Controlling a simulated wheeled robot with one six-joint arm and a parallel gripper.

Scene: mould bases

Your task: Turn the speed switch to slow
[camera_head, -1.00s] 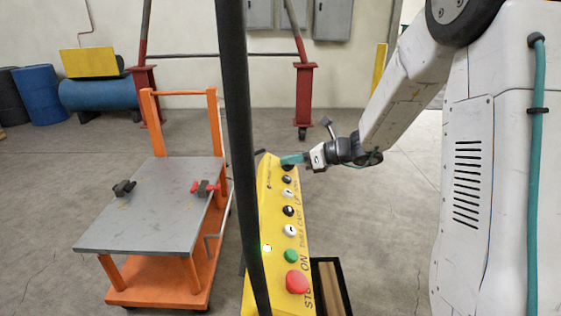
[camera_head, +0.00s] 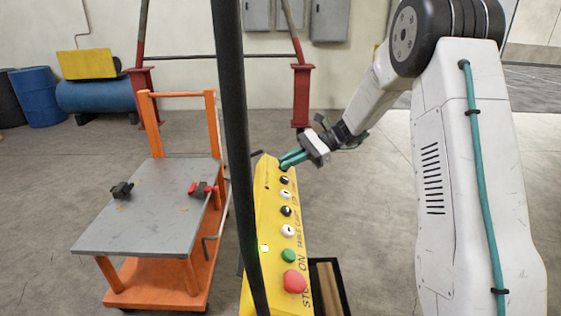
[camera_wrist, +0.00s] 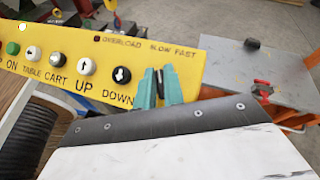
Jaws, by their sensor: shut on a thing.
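The yellow control panel (camera_head: 270,215) stands in the middle of the head view and spans the top left of the wrist view (camera_wrist: 60,40). The speed switch (camera_wrist: 160,78) is a black knob below the SLOW FAST lettering at the panel's end. My gripper (camera_head: 286,162) is at the far end of the panel. In the wrist view its teal fingers (camera_wrist: 160,90) stand on either side of the knob and are shut on it. The fingers hide part of the knob, and I cannot tell which word it points to.
Beside the switch are black and white buttons (camera_wrist: 121,75), a green button (camera_head: 289,255) and a red stop button (camera_head: 294,282). A dark post (camera_head: 238,150) rises in front of the panel. An orange cart (camera_head: 150,280) with a grey top stands left.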

